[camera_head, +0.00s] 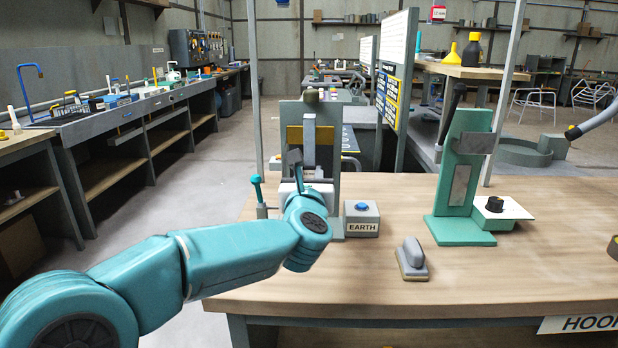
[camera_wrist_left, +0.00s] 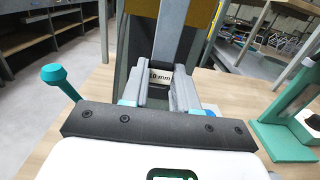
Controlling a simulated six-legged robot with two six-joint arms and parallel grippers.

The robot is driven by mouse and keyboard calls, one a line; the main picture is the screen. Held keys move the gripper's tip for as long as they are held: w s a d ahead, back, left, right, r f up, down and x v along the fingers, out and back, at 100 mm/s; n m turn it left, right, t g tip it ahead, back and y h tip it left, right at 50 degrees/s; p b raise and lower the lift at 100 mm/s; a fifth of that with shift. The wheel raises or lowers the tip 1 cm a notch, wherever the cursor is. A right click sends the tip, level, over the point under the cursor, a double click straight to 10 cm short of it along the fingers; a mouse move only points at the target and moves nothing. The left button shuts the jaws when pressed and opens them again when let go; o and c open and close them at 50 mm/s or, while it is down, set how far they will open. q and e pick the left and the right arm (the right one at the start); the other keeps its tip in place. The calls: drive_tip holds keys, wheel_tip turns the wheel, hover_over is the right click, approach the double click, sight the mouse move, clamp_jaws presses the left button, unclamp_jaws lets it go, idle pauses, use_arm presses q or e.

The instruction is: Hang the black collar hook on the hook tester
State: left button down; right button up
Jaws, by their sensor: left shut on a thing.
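My left gripper (camera_head: 293,160) is in front of a grey stand (camera_head: 328,112) with a yellow plate. In the left wrist view its two grey fingers (camera_wrist_left: 163,85) are shut on a small pale piece marked "10 mm" (camera_wrist_left: 160,76); whether this piece belongs to the stand I cannot tell. A green stand (camera_head: 463,150) with a grey plate and a dark lever is to the right. A black knob-like piece (camera_head: 494,204) sits on a white plate beside it. I cannot tell for sure which thing is the black collar hook or the hook tester. My right gripper is not in view.
A grey box marked EARTH (camera_head: 361,220) with a blue button stands right of the grey stand. A grey block-like tool (camera_head: 411,260) lies near the front. A teal-topped post (camera_head: 258,192) stands at the left.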

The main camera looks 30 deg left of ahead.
use_arm(q)
drive_tip(key=shift+w, duration=0.15)
drive_tip(key=shift+w+a, duration=0.35)
drive_tip(key=shift+w, duration=0.15)
drive_tip(key=shift+w+a, duration=0.1)
drive_tip(key=shift+w, duration=0.05)
idle(0.6)
drive_tip(key=shift+w+a, duration=0.3)
drive_tip(key=shift+w, duration=0.1)
drive_tip(key=shift+w, duration=0.1)
drive_tip(key=shift+f+b, duration=1.2)
drive_tip(key=shift+b, duration=0.45)
drive_tip(key=c, duration=0.8)
unclamp_jaws()
